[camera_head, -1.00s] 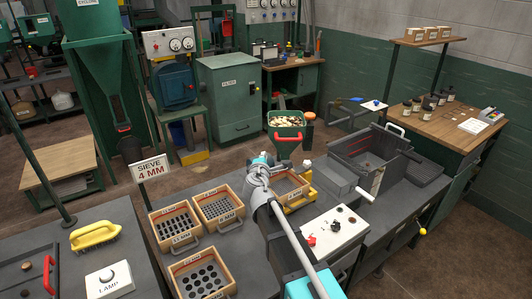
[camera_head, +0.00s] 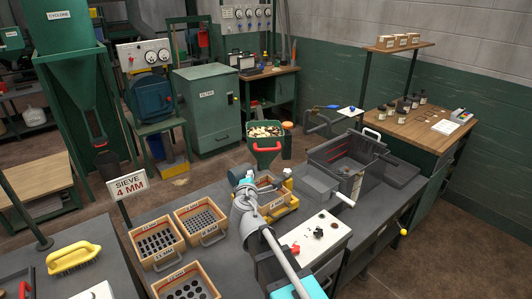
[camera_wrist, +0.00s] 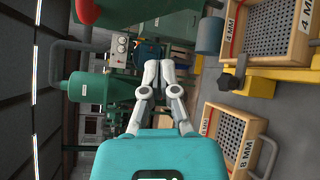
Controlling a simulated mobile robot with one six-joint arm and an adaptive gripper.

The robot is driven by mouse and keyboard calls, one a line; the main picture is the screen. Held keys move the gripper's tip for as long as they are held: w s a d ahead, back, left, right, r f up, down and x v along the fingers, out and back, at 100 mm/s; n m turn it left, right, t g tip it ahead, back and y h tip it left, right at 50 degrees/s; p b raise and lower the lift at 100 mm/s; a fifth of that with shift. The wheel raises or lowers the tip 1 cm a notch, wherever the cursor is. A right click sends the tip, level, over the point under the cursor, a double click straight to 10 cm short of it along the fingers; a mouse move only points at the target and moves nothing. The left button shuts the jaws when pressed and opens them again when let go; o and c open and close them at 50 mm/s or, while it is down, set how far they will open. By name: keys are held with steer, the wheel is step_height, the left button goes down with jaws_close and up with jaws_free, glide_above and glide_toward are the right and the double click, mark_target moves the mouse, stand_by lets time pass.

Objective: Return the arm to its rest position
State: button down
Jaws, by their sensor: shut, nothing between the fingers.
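My gripper (camera_wrist: 159,72) is shut and empty in the wrist view, its two grey fingers together in front of its teal body. In the head view my grey arm reaches from the lower right over the bench. Its wrist end is just left of the 4 mm sieve (camera_head: 272,205) on its yellow stand, and the fingers are mostly hidden there. In the wrist view, which is turned on its side, the 4 mm sieve (camera_wrist: 262,42) and the 8 mm sieve (camera_wrist: 236,142) are right of the fingers, apart from them.
Wooden sieves (camera_head: 157,243) stand on the bench left of my arm. A green hopper with a red handle (camera_head: 264,146) is behind it. A white control box (camera_head: 318,238) is close on the right, and a grey open bin (camera_head: 345,160) is further back. A yellow brush (camera_head: 73,258) lies at left.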

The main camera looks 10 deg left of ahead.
steer(key=s+d+f+m+g+h, duration=0.1)
steer(key=d+f+m+g+h, duration=0.45)
steer(key=d, duration=0.75)
steer(key=s+d+f+m+g+h, duration=0.15)
steer(key=d+f+m, duration=0.35)
steer(key=d+m, duration=0.55)
steer(key=s+d+f+m+g+y, duration=0.2)
steer(key=s+d+f+m+g, duration=0.1)
steer(key=s, duration=0.4)
steer(key=s+d+f+m+g+y, duration=0.3)
steer(key=s+d+m+g, duration=0.1)
steer(key=s+d+g, duration=0.2)
steer(key=s+d, duration=0.1)
steer(key=d, duration=0.1)
steer(key=shift+s+d, duration=0.3)
steer(key=shift+s, duration=0.1)
